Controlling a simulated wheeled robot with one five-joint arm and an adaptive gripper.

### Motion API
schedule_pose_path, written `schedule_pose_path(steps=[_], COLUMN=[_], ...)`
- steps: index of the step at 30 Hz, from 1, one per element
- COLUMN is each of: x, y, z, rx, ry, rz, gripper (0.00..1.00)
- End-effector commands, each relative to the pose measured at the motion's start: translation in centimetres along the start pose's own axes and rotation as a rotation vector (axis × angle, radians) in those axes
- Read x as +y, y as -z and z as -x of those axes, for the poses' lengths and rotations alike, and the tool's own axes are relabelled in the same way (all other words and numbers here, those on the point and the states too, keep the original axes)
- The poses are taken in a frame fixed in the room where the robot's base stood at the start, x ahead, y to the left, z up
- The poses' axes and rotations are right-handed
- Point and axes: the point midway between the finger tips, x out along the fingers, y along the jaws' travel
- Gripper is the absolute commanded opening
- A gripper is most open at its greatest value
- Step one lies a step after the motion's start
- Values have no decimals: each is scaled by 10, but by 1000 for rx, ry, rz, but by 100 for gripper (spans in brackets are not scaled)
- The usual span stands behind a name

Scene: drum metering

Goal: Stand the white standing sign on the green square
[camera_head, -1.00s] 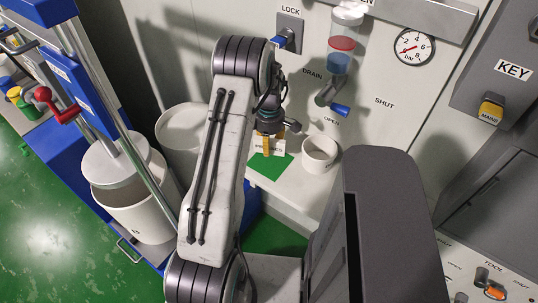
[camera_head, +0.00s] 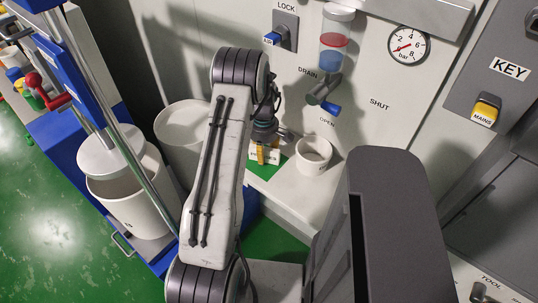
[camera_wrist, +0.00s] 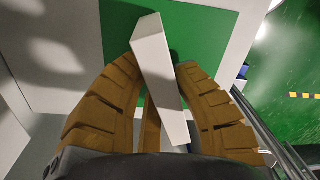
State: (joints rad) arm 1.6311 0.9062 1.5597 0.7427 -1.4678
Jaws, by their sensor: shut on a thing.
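The white standing sign (camera_wrist: 157,72) is between the tan fingers of my gripper (camera_wrist: 158,105) in the wrist view. My gripper is shut on it. In the head view the sign (camera_head: 252,154) shows only in part beside my gripper (camera_head: 264,152), with my arm hiding some of it. The green square (camera_wrist: 208,40) lies below and behind the sign in the wrist view. In the head view the green square (camera_head: 262,170) shows on the white shelf, partly under the sign. I cannot tell whether the sign touches it.
A white round cup (camera_head: 313,156) stands on the shelf just right of the green square. A drain valve with a blue handle (camera_head: 331,108) is on the panel above. A white drum (camera_head: 136,195) stands at the left.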

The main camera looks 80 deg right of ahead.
Motion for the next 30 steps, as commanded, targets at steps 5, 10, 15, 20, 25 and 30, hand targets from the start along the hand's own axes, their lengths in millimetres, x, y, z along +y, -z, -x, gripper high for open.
schedule_pose_path(steps=[5, 10, 15, 20, 25, 30], x=[0, 0, 0, 0, 0, 0], y=[2, 2, 2, 2, 2, 2], z=[0, 0, -4, -3, -3, -2], rx=[0, 0, 0, 0, 0, 0], ry=[-1, -1, -1, -1, -1, -1], rz=[-1, -1, -1, -1, -1, -1], gripper=[0, 0, 0, 38, 46, 46])
